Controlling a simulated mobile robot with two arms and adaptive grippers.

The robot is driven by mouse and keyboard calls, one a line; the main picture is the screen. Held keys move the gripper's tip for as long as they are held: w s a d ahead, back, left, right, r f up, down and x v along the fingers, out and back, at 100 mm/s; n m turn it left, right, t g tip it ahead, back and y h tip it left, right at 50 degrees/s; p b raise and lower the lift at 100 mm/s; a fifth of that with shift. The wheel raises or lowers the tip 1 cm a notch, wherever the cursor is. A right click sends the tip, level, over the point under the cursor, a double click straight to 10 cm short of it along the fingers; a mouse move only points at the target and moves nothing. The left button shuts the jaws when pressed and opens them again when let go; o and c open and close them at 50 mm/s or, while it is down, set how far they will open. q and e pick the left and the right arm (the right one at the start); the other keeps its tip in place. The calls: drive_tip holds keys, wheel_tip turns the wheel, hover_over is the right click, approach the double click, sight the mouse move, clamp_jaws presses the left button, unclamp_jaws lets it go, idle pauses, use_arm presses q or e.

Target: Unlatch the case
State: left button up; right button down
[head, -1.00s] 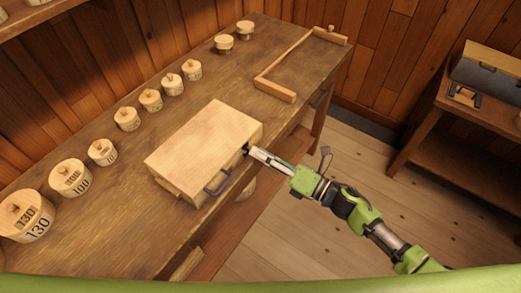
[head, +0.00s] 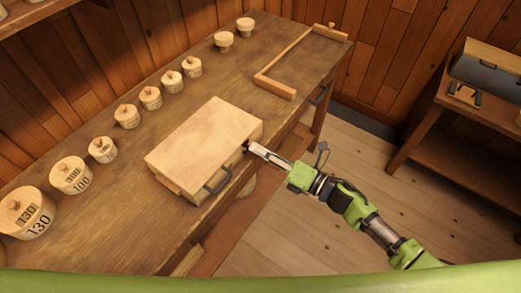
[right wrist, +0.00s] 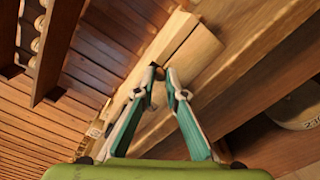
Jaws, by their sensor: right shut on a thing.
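The wooden case (head: 205,140) lies on the workbench with its lid down. A dark handle (head: 217,180) is on its front side. It also shows in the right wrist view (right wrist: 196,47). A small dark latch (right wrist: 158,73) sits on the case's front, right of the handle, mostly hidden by the fingers. My right gripper (head: 251,147) is at that latch, its fingertips closed on it; the fingers also show in the right wrist view (right wrist: 160,78). My left gripper is out of view.
Several lidded wooden spool boxes (head: 103,150) stand in a row along the bench's back. A wooden frame (head: 275,87) lies at the far right end of the workbench (head: 105,222). A side table (head: 465,130) stands at right. The floor between is clear.

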drive_tip(key=m, duration=0.3)
drive_tip(key=w+f+m, duration=0.1)
drive_tip(key=m, duration=0.3)
drive_tip(key=d+f+m+b, duration=0.1)
drive_tip(key=m, duration=0.2)
drive_tip(key=shift+w+f+m, duration=0.2)
drive_tip(key=shift+w+m, duration=0.05)
drive_tip(key=shift+m, duration=0.15)
idle(0.4)
drive_tip(key=c, duration=2)
unclamp_jaws()
drive_tip(key=shift+c, duration=0.2)
drive_tip(key=shift+d, duration=0.1)
drive_tip(key=v, duration=1.2)
